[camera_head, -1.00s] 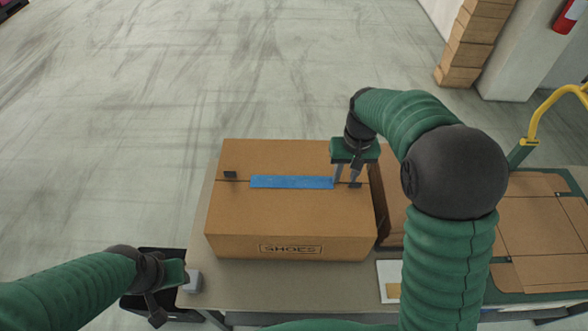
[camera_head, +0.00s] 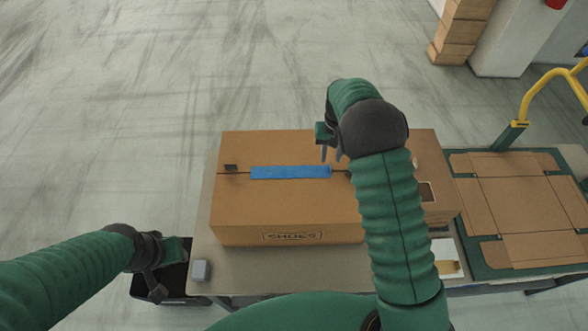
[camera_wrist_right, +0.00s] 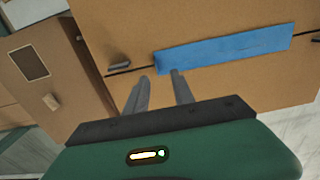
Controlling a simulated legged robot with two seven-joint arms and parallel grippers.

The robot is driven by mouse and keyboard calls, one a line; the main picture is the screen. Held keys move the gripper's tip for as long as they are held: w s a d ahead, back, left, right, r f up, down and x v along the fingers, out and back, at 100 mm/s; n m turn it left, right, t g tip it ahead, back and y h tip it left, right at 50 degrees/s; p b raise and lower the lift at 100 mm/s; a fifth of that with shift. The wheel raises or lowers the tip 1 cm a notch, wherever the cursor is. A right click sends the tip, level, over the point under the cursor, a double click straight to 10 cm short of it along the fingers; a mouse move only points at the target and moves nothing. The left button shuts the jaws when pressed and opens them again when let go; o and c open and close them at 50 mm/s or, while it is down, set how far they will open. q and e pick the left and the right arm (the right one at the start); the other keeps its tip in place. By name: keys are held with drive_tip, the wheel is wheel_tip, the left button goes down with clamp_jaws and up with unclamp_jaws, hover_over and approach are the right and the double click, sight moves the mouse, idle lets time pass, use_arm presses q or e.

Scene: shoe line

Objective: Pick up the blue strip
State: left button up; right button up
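The blue strip (camera_head: 290,172) lies flat along the seam on top of a brown box marked SHOES (camera_head: 285,215). It also shows in the right wrist view (camera_wrist_right: 228,47). My right gripper (camera_head: 331,155) is over the strip's right end. In the right wrist view its two fingers (camera_wrist_right: 160,86) are a little apart with nothing between them, and one fingertip is close to the strip's end. I cannot tell whether it touches. My left gripper (camera_head: 160,285) is low at the left, away from the box; its fingers are not clear.
Two small dark tabs sit on the box seam, one at the left (camera_head: 231,167). Another brown box (camera_head: 436,180) stands to the right, with flat cardboard (camera_head: 530,195) beyond it. A grey block (camera_head: 201,271) is at the table's front left. A black bin (camera_head: 180,292) is below my left gripper.

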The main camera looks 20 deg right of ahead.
sight(318, 171)
drive_tip(key=f, duration=0.2)
drive_tip(key=s+f+p, duration=0.1)
drive_tip(key=f, duration=0.1)
drive_tip(key=shift+w+d+f, duration=0.15)
drive_tip(key=shift+w+f, duration=0.05)
drive_tip(key=shift+f, duration=0.05)
drive_tip(key=c, duration=0.5)
drive_tip(key=shift+r, duration=0.1)
clamp_jaws()
